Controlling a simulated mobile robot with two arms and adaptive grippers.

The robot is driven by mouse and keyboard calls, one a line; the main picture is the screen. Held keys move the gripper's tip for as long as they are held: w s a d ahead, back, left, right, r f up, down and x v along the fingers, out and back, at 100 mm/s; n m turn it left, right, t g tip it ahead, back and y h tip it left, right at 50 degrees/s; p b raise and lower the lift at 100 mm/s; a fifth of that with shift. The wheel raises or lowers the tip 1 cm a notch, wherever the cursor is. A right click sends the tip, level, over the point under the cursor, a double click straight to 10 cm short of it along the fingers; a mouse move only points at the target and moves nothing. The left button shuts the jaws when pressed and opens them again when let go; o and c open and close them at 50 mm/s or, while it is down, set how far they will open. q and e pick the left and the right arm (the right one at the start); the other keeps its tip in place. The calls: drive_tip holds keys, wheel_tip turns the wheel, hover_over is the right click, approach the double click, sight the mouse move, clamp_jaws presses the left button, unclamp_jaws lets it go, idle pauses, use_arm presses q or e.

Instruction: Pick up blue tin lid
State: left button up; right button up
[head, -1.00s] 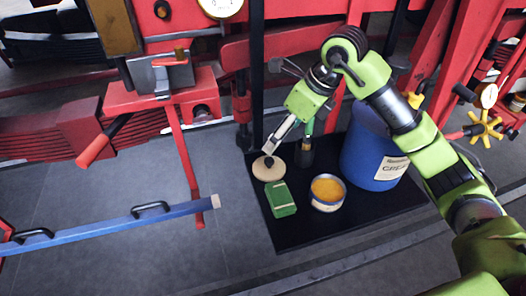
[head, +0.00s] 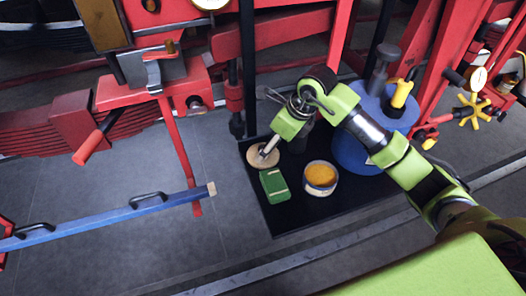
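A tan round disc (head: 258,159), which looks like a lid, is at the left back corner of a black mat (head: 290,216). In the earlier frame a dark knob shows at its middle. An open tin (head: 320,184) with a pale and blue side and orange-yellow contents stands to its right. My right gripper (head: 267,152) comes in from the right, its fingertips over the disc, at the knob's place. The knob is now hidden, and I cannot tell whether the fingers are closed on it. My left gripper is not in view.
A green box (head: 274,185) lies just in front of the disc. A large blue drum (head: 352,154) with a grey-topped fitting stands at the back right, partly behind my arm. A blue bar (head: 110,219) and red machinery (head: 165,85) are at the left.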

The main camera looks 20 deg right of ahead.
drive_tip(key=p+x, duration=0.1)
drive_tip(key=x, duration=0.3)
drive_tip(key=shift+a+f, duration=0.1)
drive_tip(key=shift+f, duration=0.1)
drive_tip(key=c, duration=0.9)
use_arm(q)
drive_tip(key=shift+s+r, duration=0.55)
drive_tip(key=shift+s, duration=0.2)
use_arm(e)
drive_tip(key=shift+o, duration=0.2)
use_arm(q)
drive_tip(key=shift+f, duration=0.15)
use_arm(e)
drive_tip(key=shift+w+r, duration=0.1)
